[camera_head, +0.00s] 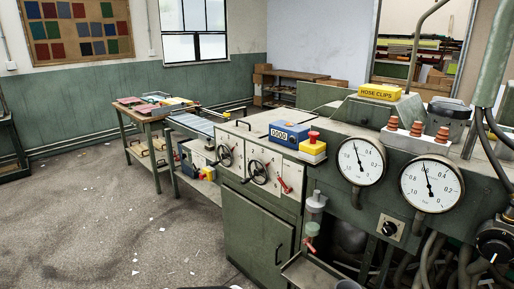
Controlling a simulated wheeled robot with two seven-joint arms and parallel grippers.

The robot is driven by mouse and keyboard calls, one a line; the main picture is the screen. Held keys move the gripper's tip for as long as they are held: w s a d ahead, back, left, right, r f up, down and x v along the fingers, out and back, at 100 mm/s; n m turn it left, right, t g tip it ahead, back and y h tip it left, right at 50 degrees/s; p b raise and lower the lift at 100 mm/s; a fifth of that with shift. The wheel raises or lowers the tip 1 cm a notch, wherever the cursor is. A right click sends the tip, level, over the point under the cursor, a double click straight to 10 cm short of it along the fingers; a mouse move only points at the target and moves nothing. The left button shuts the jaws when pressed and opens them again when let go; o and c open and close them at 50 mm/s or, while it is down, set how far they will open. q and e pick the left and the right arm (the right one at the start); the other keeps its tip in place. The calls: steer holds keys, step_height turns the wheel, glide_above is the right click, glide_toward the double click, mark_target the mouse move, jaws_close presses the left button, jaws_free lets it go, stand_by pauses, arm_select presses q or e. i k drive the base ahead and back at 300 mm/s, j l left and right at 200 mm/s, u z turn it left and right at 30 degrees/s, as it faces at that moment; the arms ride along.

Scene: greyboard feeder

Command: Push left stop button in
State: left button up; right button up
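A red mushroom-shaped stop button (313,135) stands raised on a yellow and white box (312,150) on top of the green machine, near the middle of the view. I cannot tell how far in it is pressed. A small yellow-topped item (208,172) sits lower on the left, by the bench's lower shelf; it is too small to tell whether it is another button.
A blue counter box (284,133) sits left of the button. Two round gauges (361,161) are to its right. Two handwheels (225,155) and red levers stick out of the machine's front. A yellow hose-clips box (379,92) lies behind. The floor at left is open.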

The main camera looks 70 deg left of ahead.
mark_target(313, 135)
steer(key=u, duration=1.9)
